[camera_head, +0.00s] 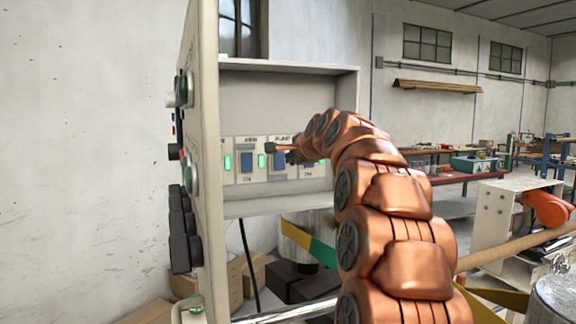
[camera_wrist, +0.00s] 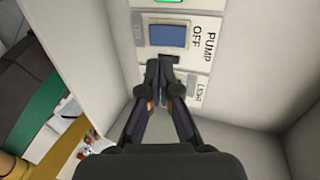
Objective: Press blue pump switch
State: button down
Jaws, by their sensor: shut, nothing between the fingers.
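The blue pump switch (camera_wrist: 169,36) sits on a pale panel in the wrist view, beside the printed words PUMP and OFF. In the head view the pump switch (camera_head: 279,159) shows under its PUMP label, partly behind my gripper (camera_head: 272,148). My gripper's fingertips are together in the wrist view (camera_wrist: 163,62), close to the lower edge of the pump switch in the picture. Nothing is between them. I cannot tell whether they touch the panel. A small green light between the fingers is partly hidden.
Another blue switch (camera_head: 246,161) with green lights beside it is left of the pump switch. The open cabinet door (camera_head: 208,130) stands at the left, carrying black knobs. Cabinet walls enclose the panel. Cardboard boxes (camera_head: 232,283) lie below.

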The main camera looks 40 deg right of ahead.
jog(key=b+v, duration=0.1)
jog(key=v, duration=0.4)
jog(key=shift+r, duration=0.2)
jog(key=shift+a, duration=0.1)
